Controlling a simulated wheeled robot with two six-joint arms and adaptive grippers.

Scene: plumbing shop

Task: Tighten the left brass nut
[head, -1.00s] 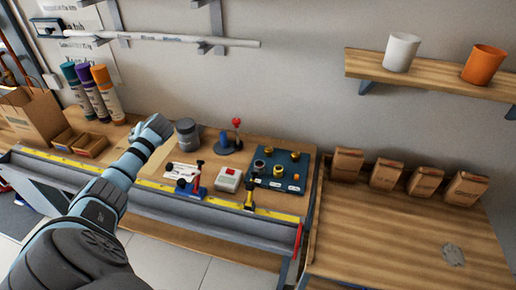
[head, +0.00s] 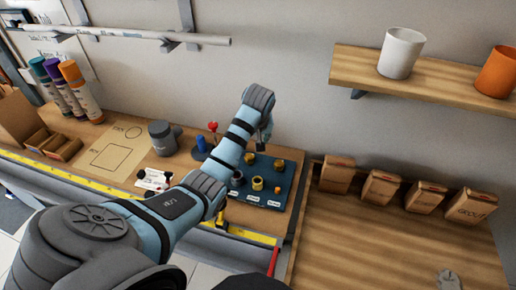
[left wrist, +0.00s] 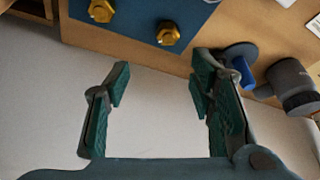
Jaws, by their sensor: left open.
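A dark blue board (head: 268,200) on the bench carries several brass pieces. The left brass nut (head: 250,158) and the right brass nut (head: 279,164) stand along its back edge. In the left wrist view, turned about, the left nut (left wrist: 168,36) is nearer the middle and the right nut (left wrist: 101,10) is at the top. My left gripper (left wrist: 162,72) is open and empty, its green-padded fingers apart, with the left nut beyond the tips and not between them. In the head view, my left gripper (head: 265,130) hangs at the board's back, partly hidden by its arm.
A blue-handled item (left wrist: 240,70) and a grey pot (left wrist: 292,85) stand beside the board; the pot also shows in the head view (head: 162,138). A red-topped stand (head: 213,127) is close to my forearm. Paper packages (head: 380,187) line the wooden table at right.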

